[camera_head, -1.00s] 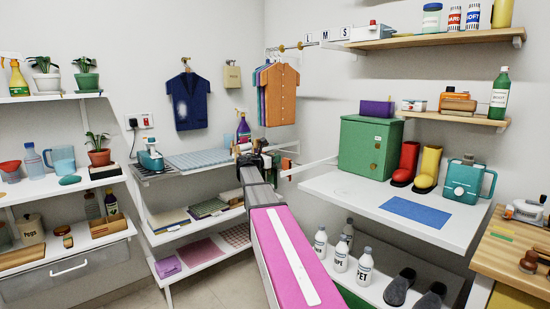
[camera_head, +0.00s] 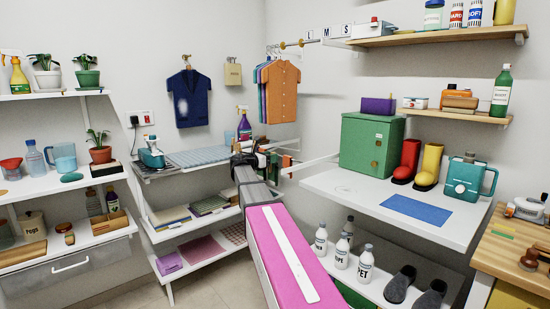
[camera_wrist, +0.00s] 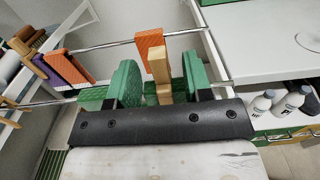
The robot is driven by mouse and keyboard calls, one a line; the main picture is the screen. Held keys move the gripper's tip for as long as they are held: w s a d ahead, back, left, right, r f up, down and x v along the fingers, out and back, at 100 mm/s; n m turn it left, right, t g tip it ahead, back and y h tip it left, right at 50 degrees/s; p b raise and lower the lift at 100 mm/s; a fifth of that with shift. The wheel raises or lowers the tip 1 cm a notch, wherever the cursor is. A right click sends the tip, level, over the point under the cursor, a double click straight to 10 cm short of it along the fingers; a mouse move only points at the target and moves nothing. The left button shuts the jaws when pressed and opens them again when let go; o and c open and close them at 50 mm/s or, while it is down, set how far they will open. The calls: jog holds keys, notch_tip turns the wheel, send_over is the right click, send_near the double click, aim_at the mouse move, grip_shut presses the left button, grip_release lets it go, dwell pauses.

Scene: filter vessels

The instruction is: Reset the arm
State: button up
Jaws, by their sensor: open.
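My gripper (camera_wrist: 158,78) is open, with its two green fingers apart at the top middle of the wrist view. A pale wooden piece (camera_wrist: 160,70) and an orange cloth-like piece (camera_wrist: 149,46) show in the gap between the fingers. I cannot tell whether either touches a finger. A thin metal rail crosses behind the fingers. In the head view my arm stretches forward from the bottom, and its end lies in front of the rack by the back wall. The fingers are too small to make out there.
A white shelf (camera_head: 330,183) with a green cabinet (camera_head: 371,145) stands right of my arm. White bottles (camera_wrist: 262,103) sit below the white shelf. Hanging orange and purple pieces (camera_wrist: 66,66) are left of the fingers. Floor shows at lower left.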

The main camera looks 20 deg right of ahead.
jog(key=v, duration=0.7)
jog(key=s+a+f+m+g+y, duration=0.15)
jog(key=s+f+m+y, duration=0.35)
jog(key=f, duration=0.6)
jog(key=s+a+f+m+g+y, duration=0.15)
jog(key=s+f+m, duration=0.25)
jog(key=s+f, duration=0.55)
jog(key=s+a+f+m+g+y, duration=0.1)
jog(key=s+a+f+m+y, duration=0.4)
jog(key=s+f, duration=0.3)
jog(key=s+a+f+m+g+y, duration=0.2)
jog(key=s+a+f+m+y, duration=0.3)
jog(key=f, duration=0.5)
jog(key=s+a+m, duration=0.2)
jog(key=s+m, duration=0.1)
jog(key=shift+s+a+f, duration=0.15)
jog(key=shift+s+f, duration=0.1)
jog(key=shift+f, duration=0.15)
